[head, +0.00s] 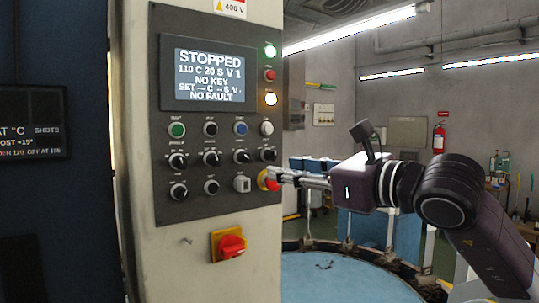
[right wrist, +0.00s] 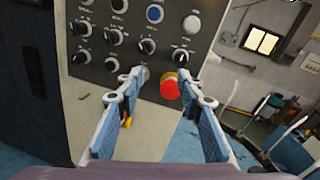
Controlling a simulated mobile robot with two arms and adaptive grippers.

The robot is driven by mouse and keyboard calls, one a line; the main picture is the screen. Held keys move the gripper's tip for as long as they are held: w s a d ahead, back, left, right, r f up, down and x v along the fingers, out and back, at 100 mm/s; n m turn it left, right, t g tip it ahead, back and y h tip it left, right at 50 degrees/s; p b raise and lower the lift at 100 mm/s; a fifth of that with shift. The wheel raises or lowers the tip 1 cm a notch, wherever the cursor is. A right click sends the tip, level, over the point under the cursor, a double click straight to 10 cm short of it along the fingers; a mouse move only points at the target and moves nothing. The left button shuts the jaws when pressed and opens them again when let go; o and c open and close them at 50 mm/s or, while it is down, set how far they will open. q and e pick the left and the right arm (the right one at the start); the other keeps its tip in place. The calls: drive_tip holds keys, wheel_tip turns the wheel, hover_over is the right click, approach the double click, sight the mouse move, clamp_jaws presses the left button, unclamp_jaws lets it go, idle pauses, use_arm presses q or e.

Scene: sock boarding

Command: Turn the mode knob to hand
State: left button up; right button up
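The control panel (head: 215,215) carries several black rotary knobs, and their labels are too small to read, so I cannot tell which one is the mode knob. One row runs from the left knob (head: 177,161) to the rightmost knob (head: 268,154). Two more dark knobs (head: 179,191) sit below at left. My right gripper (head: 271,180) is at the panel's lower right, in front of the red emergency button. In the right wrist view my gripper (right wrist: 157,80) is open and empty, its fingers either side of the red button (right wrist: 170,88) and grey key switch. My left gripper is out of view.
The screen (head: 209,76) reads STOPPED, NO KEY and NO FAULT. Coloured push buttons (head: 177,129) sit above the knobs. A red switch on a yellow plate (head: 230,246) juts out below the panel. A round blue surface (head: 345,280) lies at lower right.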

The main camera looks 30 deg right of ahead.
sight(276, 156)
drive_tip(key=shift+m+h, duration=0.3)
drive_tip(key=shift+h, duration=0.5)
drive_tip(key=w+p, duration=0.1)
drive_tip(key=w, duration=0.1)
drive_tip(key=w+d+r+p, duration=0.1)
drive_tip(key=w, duration=0.1)
drive_tip(key=w+p, duration=0.1)
drive_tip(key=w, duration=0.1)
drive_tip(key=shift+d+r, duration=0.15)
drive_tip(key=shift+r, duration=0.25)
drive_tip(key=shift+w+f+p, duration=0.1)
drive_tip(key=shift+w+p, duration=0.2)
drive_tip(key=shift+w, duration=0.2)
clamp_jaws()
